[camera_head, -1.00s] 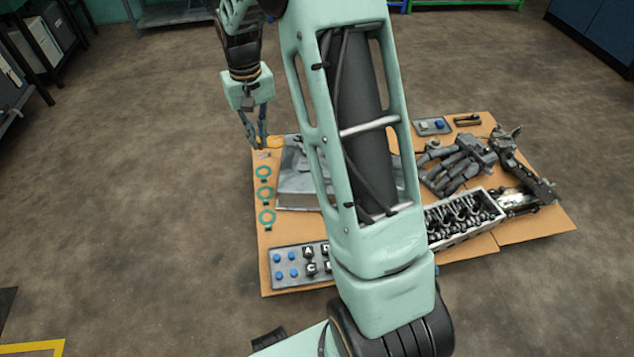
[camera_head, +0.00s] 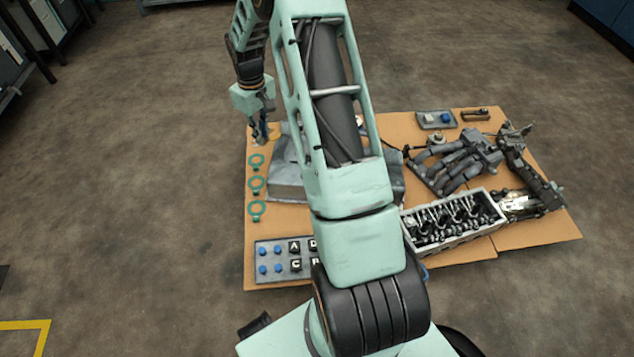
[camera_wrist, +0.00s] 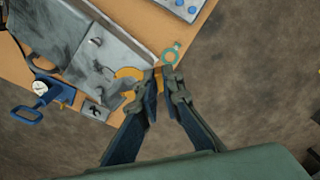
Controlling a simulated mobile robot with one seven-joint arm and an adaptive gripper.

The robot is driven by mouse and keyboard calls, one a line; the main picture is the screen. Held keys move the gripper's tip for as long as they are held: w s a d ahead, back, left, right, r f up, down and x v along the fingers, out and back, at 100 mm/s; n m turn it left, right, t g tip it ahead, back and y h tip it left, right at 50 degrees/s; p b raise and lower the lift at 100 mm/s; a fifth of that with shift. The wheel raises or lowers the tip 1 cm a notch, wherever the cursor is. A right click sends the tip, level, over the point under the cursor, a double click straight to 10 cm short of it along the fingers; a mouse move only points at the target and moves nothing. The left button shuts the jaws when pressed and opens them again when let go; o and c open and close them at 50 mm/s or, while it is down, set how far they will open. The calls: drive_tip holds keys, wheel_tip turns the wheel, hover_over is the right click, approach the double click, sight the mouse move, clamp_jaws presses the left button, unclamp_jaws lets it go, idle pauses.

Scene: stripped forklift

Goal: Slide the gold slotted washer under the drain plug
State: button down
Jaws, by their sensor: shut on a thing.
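The gold slotted washer (camera_wrist: 130,74) is a flat gold C shape in the wrist view, with a gold tab reaching to my fingertips. My gripper (camera_wrist: 163,75) is shut on this tab. In the head view my gripper (camera_head: 262,137) is low over the upper left corner of the cardboard, with the gold washer (camera_head: 273,132) just right of it. A grey metal block (camera_wrist: 118,42) lies beside the washer, and a small metal stud (camera_wrist: 96,41) sticks out of it. I cannot tell surely which part is the drain plug, nor whether the washer touches the block.
Teal rings (camera_head: 256,185) lie in a column down the cardboard's left side; one teal ring (camera_wrist: 171,54) is close past my fingertips. A blue-framed dial gauge (camera_wrist: 38,88) and a small grey bracket (camera_wrist: 96,110) are near the block. A lettered tray (camera_head: 270,262) lies at the front.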

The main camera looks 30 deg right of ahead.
drive_tip(key=s+d+f+n+b, duration=0.1)
drive_tip(key=d+f, duration=0.4)
drive_tip(key=f, duration=0.6)
drive_tip(key=s+d+f+n+b, duration=0.2)
drive_tip(key=d+f, duration=0.3)
drive_tip(key=f, duration=0.6)
drive_tip(key=s+d+f+n+b, duration=0.1)
drive_tip(key=d+f+n+b, duration=0.2)
drive_tip(key=f, duration=0.8)
drive_tip(key=shift+s+d+f+n, duration=0.15)
drive_tip(key=shift+d+f+n, duration=0.25)
drive_tip(key=shift+d, duration=0.85)
drive_tip(key=shift+d+f+b, duration=0.1)
drive_tip(key=shift+d+b, duration=0.05)
drive_tip(key=shift+b, duration=0.45)
drive_tip(key=shift+w+d+b, duration=0.6)
drive_tip(key=shift+w+b, duration=0.15)
drive_tip(key=shift+b, duration=0.6)
drive_tip(key=shift+w, duration=0.1)
drive_tip(key=shift+w+d+b, duration=0.5)
drive_tip(key=shift+w, duration=0.05)
drive_tip(key=shift+w+d, duration=0.15)
drive_tip(key=shift+w, duration=0.05)
